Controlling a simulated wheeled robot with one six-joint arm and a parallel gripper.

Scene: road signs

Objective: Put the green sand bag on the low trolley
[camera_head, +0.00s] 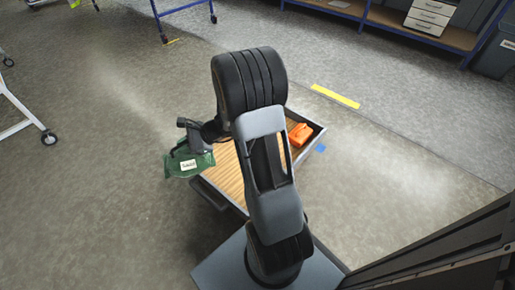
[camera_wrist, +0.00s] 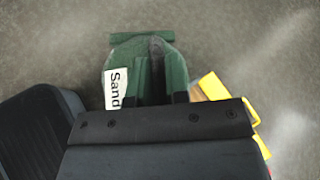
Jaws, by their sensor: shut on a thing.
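The green sand bag (camera_head: 181,168), with a white label, hangs in my gripper (camera_head: 192,150) at the left of the low trolley in the head view. In the wrist view the bag (camera_wrist: 122,58) shows its label reading "Sand", and my gripper (camera_wrist: 160,78) is shut on its middle. The low trolley (camera_head: 229,172) has a wooden deck and a grey rim. The bag appears beside or just over its left edge; its height above the floor is hard to tell. My arm hides the middle of the trolley.
An orange object (camera_head: 300,134) lies at the trolley's far right part. A blue patch (camera_head: 320,148) and a yellow strip (camera_head: 335,96) are on the floor. A workbench (camera_head: 390,20) stands at the back right. Yellow parts (camera_wrist: 214,88) show beside the bag in the wrist view.

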